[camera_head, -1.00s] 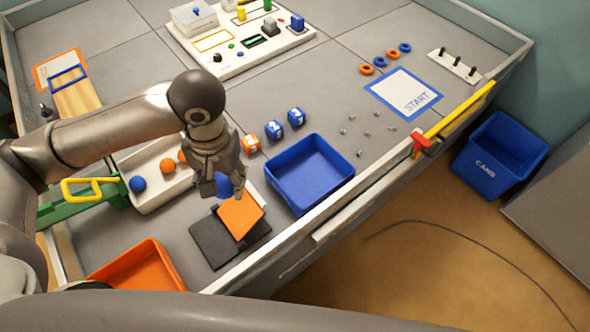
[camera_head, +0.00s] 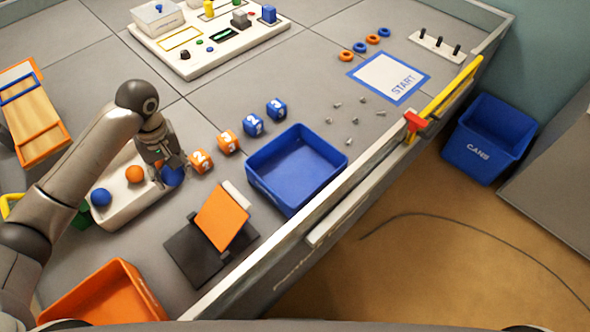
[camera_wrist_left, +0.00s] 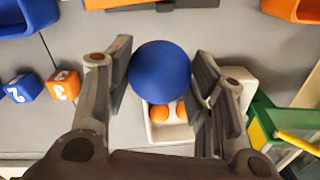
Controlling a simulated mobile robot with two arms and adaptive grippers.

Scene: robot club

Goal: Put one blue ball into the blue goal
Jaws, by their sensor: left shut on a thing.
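My left gripper (camera_head: 170,163) is shut on a blue ball (camera_head: 173,176), near the right end of the white tray in the head view. In the left wrist view the ball (camera_wrist_left: 160,72) sits between both fingers. The blue goal appears to be the open blue box (camera_head: 297,166), empty, to the right of the gripper at the table's front side; its corner shows in the left wrist view (camera_wrist_left: 40,14). Another blue ball (camera_head: 101,197) and an orange ball (camera_head: 135,174) lie in the white tray (camera_head: 140,209). My right gripper is not in view.
An orange box (camera_head: 100,298) stands at the front left. A tilted orange plate (camera_head: 221,217) on a dark base and several numbered cubes (camera_head: 228,142) lie between tray and blue box. A table wall (camera_head: 310,240) runs along the front. A blue bin (camera_head: 490,140) stands on the floor.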

